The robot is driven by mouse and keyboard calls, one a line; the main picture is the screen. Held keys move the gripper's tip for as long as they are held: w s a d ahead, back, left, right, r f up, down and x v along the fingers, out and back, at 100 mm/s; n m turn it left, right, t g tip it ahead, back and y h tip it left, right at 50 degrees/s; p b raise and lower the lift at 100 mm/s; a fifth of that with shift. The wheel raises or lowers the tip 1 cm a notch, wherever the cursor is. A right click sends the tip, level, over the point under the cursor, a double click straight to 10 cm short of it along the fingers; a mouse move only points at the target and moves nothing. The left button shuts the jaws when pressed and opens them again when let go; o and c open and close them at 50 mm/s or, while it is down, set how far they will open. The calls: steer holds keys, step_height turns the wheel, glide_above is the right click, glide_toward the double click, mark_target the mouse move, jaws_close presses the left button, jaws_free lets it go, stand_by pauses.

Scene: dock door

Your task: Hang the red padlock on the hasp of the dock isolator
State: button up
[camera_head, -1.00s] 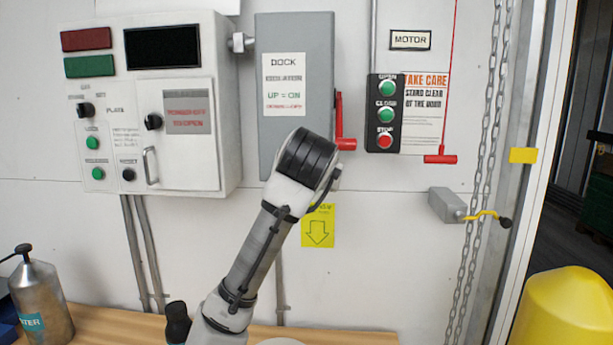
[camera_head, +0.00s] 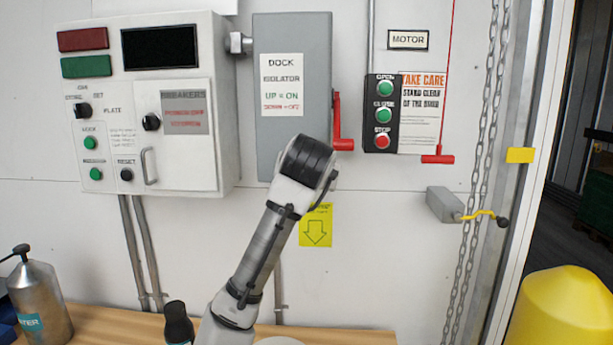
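The dock isolator (camera_head: 292,140) is a grey wall box with a label reading UP = ON. Its red lever (camera_head: 341,130) is on the right side, with the red grip at the low end. I cannot make out the hasp; my arm covers the lower part near the box's bottom edge. No red padlock can be made out.
A white control panel (camera_head: 190,100) hangs at left. A button box (camera_head: 382,112) and a red pull cord handle (camera_head: 437,159) are at right. A grey crank box (camera_head: 444,205), chains and a yellow bollard (camera_head: 560,310) stand further right. A metal bottle (camera_head: 38,300) is on the wooden bench (camera_head: 340,336).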

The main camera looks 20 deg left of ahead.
stand_by(0.3)
steer(key=o, duration=1.1)
steer(key=shift+s, duration=0.1)
